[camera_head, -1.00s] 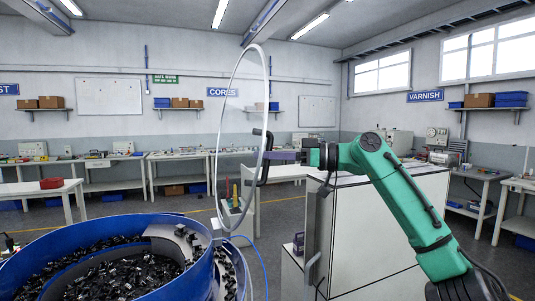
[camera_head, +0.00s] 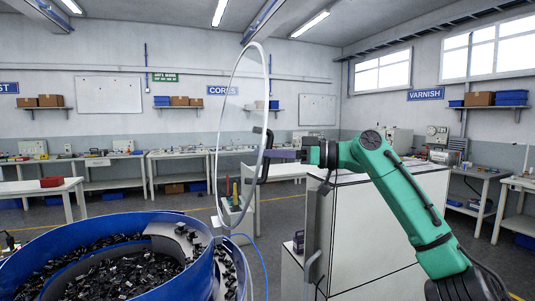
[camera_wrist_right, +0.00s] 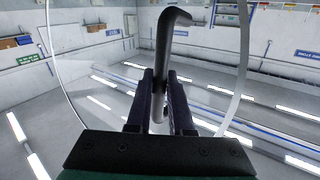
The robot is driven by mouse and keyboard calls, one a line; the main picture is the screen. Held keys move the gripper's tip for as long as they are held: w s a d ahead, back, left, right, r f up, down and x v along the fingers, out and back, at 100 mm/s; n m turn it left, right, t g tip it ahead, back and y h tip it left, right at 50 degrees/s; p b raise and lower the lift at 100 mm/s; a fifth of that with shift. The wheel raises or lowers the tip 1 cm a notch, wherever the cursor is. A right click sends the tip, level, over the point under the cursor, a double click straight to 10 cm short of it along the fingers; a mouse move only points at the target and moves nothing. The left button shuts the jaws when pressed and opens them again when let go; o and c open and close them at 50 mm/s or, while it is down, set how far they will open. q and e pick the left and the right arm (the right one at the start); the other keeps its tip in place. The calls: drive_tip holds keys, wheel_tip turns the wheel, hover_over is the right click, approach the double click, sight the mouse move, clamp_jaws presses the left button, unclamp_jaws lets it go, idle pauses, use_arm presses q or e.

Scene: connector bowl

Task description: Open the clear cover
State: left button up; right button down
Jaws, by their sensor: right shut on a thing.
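The clear cover (camera_head: 240,120) is a round transparent disc with a white rim. In the head view it stands raised and nearly upright at the right edge of the blue bowl (camera_head: 215,262), which holds many black connectors (camera_head: 125,275). Its black handle (camera_head: 265,155) faces right. My right gripper (camera_head: 275,155) is shut on this handle. In the right wrist view the two dark fingers (camera_wrist_right: 160,105) close around the bent black handle (camera_wrist_right: 168,45), with the cover's rim (camera_wrist_right: 243,60) behind. My left gripper is not in view.
A white cabinet (camera_head: 385,230) stands right of the bowl, under my right arm. A blue cable (camera_head: 258,262) runs down beside the bowl. Workbenches (camera_head: 110,165) line the far walls. The space above the bowl is clear.

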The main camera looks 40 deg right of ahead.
sight(247, 158)
idle(0.6)
drive_tip(key=shift+a+r, duration=0.25)
drive_tip(key=shift+n+g+h, duration=0.5)
drive_tip(key=shift+g, duration=0.2)
drive_tip(key=a+p, duration=0.2)
drive_tip(key=w+a+r+p, duration=0.1)
drive_tip(key=p, duration=0.1)
drive_tip(key=shift+w+a+r, duration=0.15)
drive_tip(key=shift+w+a, duration=0.05)
drive_tip(key=shift+a, duration=0.15)
drive_tip(key=shift+w+a, duration=0.15)
drive_tip(key=shift+a, duration=0.15)
drive_tip(key=shift+f, duration=0.2)
drive_tip(key=c, duration=1.1)
unclamp_jaws()
